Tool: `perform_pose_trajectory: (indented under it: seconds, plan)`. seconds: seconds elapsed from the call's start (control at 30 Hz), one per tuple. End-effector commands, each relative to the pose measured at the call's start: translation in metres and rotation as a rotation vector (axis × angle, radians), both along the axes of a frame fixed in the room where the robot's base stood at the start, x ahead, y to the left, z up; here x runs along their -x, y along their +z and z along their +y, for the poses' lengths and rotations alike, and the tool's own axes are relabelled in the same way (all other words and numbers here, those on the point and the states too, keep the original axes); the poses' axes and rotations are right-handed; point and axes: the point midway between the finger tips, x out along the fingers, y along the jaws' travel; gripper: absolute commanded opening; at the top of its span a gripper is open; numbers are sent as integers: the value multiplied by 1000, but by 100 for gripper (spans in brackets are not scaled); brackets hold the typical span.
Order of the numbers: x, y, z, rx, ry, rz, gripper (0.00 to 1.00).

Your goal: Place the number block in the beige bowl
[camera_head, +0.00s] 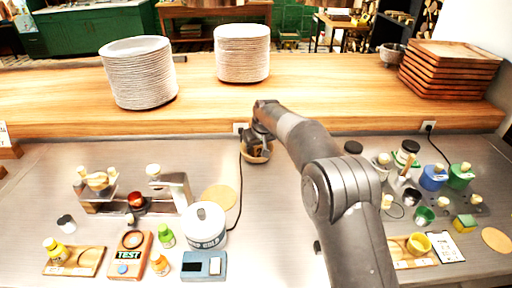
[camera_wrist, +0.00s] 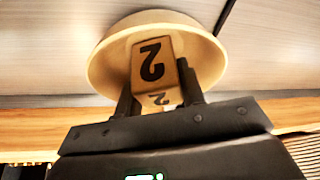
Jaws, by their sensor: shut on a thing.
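The beige bowl (camera_wrist: 108,62) lies ahead of my gripper (camera_wrist: 157,80) in the wrist view. The block cannot be made out clearly there.
A white lidded canister (camera_head: 205,228) and a round tan mat (camera_head: 219,197) stand to the left of the bowl. A black cable (camera_head: 240,195) runs down beside it. Plate stacks (camera_head: 138,75) stand on the ledge. Small jars and pots (camera_head: 432,178) crowd the right.

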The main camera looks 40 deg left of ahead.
Motion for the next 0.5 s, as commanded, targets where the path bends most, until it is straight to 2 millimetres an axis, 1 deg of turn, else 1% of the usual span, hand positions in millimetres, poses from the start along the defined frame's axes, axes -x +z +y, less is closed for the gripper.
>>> perform_pose_trajectory:
  seconds: [0.07,0.1,0.2,0.4,0.5]
  plan:
    - [0,-3,0,1,0,0,13]
    - [0,-3,0,1,0,0,38]
    - [0,-3,0,1,0,0,45]
    - [0,-2,0,0,0,0,45]
    - [0,2,0,-1,0,0,45]
